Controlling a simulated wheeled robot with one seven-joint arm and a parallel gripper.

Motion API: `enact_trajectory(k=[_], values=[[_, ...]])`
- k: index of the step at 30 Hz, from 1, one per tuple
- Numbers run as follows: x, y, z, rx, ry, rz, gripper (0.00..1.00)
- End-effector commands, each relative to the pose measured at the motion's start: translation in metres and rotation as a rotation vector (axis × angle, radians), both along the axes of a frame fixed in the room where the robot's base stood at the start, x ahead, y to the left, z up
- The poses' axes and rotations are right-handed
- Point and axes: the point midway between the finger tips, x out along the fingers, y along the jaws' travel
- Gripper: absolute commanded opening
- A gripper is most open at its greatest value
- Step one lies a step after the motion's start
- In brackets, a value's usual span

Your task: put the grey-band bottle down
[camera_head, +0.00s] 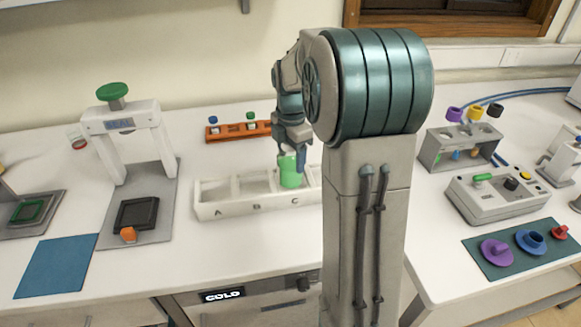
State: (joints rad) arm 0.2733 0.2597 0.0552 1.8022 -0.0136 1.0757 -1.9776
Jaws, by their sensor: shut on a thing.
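A green bottle (290,177) is in my gripper (293,158), which is shut on it from above. It is upright at the white tray (258,207) marked A, B and C, at the compartment behind the letter C. The tray's front wall hides the bottle's foot, so I cannot tell whether it touches the tray floor. I cannot make out a grey band on it at this size. My arm hides the right end of the tray.
An orange rack (238,132) with small capped vials stands behind the tray. A white SEAL press (122,128) is at left, beside a blue mat (57,266). A grey box with knobs (497,192) stands at right. Compartments A and B look empty.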

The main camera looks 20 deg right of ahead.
Motion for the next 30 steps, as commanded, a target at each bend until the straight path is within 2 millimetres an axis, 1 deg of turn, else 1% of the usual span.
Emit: enact_trajectory(k=[6, 9, 17, 21, 22, 23, 24, 30], values=[[0.0, 0.0, -0.028, 0.001, 0.002, 0.0, 0.2], [0.0, 0.0, -0.037, -0.001, -0.001, -0.001, 0.2], [0.0, 0.0, -0.039, -0.001, -0.002, -0.001, 0.2], [0.0, 0.0, -0.043, -0.001, -0.002, 0.0, 0.2], [0.0, 0.0, -0.042, 0.0, -0.001, 0.0, 0.7], [0.0, 0.0, -0.042, 0.0, 0.0, 0.0, 0.79], [0.0, 0.0, -0.042, 0.0, 0.0, 0.0, 0.84], [0.0, 0.0, -0.042, 0.0, 0.0, 0.0, 0.84]])
